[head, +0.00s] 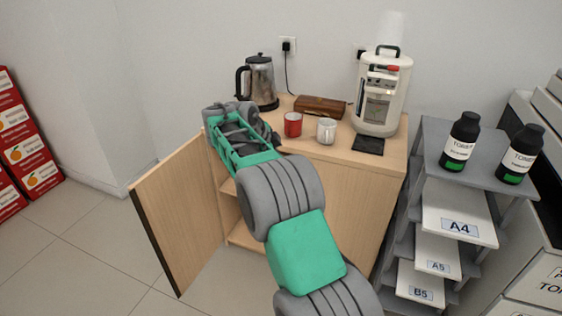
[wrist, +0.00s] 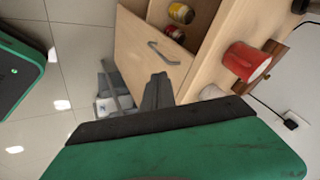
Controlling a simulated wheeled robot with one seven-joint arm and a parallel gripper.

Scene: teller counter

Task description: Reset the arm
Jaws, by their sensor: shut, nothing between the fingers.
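My gripper (wrist: 158,84) shows in the wrist view with its dark fingers together and nothing between them. It is in front of the open cabinet door (wrist: 140,50), which has a metal handle (wrist: 163,53); I cannot tell whether they touch. In the head view my green and grey arm reaches up over the front left of the wooden cabinet (head: 330,195), and its wrist end is folded near the top left corner. The fingertips are hard to make out there. The cabinet door (head: 180,215) stands open to the left.
On the cabinet stand a kettle (head: 262,82), red mug (head: 293,124), white mug (head: 326,131), wooden box (head: 320,107) and white dispenser (head: 383,95). Jars (wrist: 180,13) sit inside the cabinet. A paper-tray shelf (head: 455,165) with toner bottles is at right.

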